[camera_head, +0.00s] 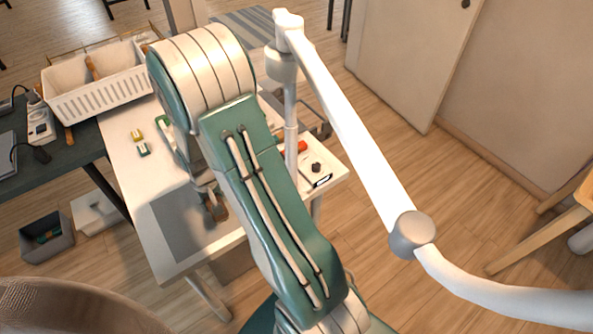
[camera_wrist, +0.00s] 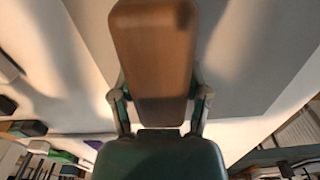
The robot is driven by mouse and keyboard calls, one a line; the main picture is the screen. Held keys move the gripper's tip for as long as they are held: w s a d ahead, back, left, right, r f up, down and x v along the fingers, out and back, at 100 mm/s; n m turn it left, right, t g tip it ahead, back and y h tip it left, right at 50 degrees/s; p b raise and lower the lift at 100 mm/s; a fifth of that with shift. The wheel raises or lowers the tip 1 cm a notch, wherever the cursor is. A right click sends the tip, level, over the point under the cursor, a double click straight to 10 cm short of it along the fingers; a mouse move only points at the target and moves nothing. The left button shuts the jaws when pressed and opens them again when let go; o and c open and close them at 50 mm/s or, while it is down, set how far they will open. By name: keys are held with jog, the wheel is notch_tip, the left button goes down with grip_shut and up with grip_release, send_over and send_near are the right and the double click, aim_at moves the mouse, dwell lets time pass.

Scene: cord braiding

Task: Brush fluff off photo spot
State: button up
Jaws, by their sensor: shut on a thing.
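My gripper (camera_wrist: 160,98) is shut on a brown wooden brush (camera_wrist: 153,45), whose block fills the upper middle of the wrist view. In the head view my gripper (camera_head: 207,190) is partly hidden behind my arm, with the brush's brown end (camera_head: 217,211) showing below it. The brush is over the right part of a flat grey patch (camera_head: 175,232), which looks like the photo spot, on the white table. The grey patch also shows in the wrist view (camera_wrist: 245,55). I cannot tell whether the bristles touch it. No fluff can be made out.
A white basket (camera_head: 98,95) stands at the table's back left. Small yellow and green blocks (camera_head: 140,142) lie left of my arm. A white lamp-like arm (camera_head: 350,125) rises on the right. A dark side table (camera_head: 55,155) adjoins on the left.

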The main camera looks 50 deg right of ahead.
jog(key=shift+s+d, duration=0.2)
jog(key=shift+d, duration=0.5)
jog(key=shift+r, duration=2.95)
jog(key=shift+r, duration=0.1)
jog(key=shift+r, duration=1.4)
